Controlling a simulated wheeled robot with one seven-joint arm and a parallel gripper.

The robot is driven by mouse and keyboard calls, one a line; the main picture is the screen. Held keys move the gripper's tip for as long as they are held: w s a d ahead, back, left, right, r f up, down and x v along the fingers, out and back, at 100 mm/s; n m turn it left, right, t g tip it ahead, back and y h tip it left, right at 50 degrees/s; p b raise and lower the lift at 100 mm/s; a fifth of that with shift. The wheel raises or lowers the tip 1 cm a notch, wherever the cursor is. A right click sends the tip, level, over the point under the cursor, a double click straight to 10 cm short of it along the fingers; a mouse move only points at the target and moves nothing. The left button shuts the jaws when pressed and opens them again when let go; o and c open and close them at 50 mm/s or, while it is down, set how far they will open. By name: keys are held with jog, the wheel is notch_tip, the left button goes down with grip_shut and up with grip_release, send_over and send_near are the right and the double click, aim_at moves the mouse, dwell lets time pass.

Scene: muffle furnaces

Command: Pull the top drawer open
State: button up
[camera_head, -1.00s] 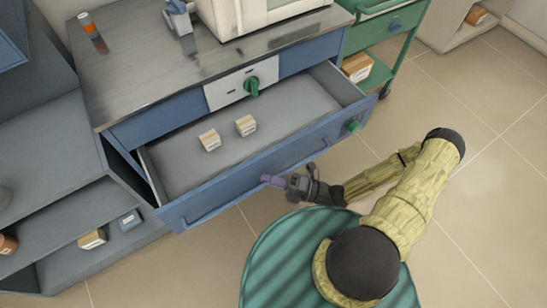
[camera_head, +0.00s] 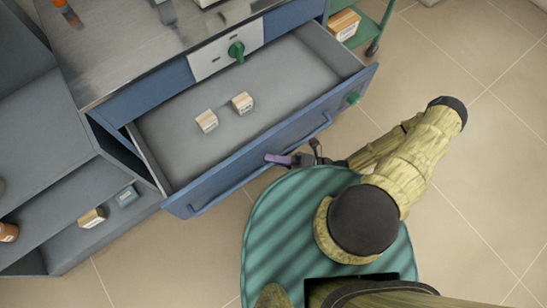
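The top drawer (camera_head: 205,160) is blue with a grey inside and stands well out from the cabinet. Two small cartons, one left (camera_head: 206,121) and one right (camera_head: 242,103), stand in it. A long blue bar handle (camera_head: 235,186) runs along its front, and a green knob (camera_head: 354,98) sits near the front's right end. A purple finger lies over or against the bar. Whether the fingers close around the handle is not clear from this angle.
A steel worktop (camera_head: 140,45) lies above the drawer, with a green dial (camera_head: 236,50) on a white panel below its edge. Grey shelves (camera_head: 50,215) stand at left. A green cart (camera_head: 372,28) with a carton (camera_head: 344,24) stands behind right. Tiled floor at right is clear.

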jog(key=shift+o, duration=0.2)
dwell(0.3)
jog(key=v, duration=1.7)
jog(key=shift+d, duration=0.2)
jog(key=shift+s, duration=0.1)
jog(key=shift+r, duration=0.15)
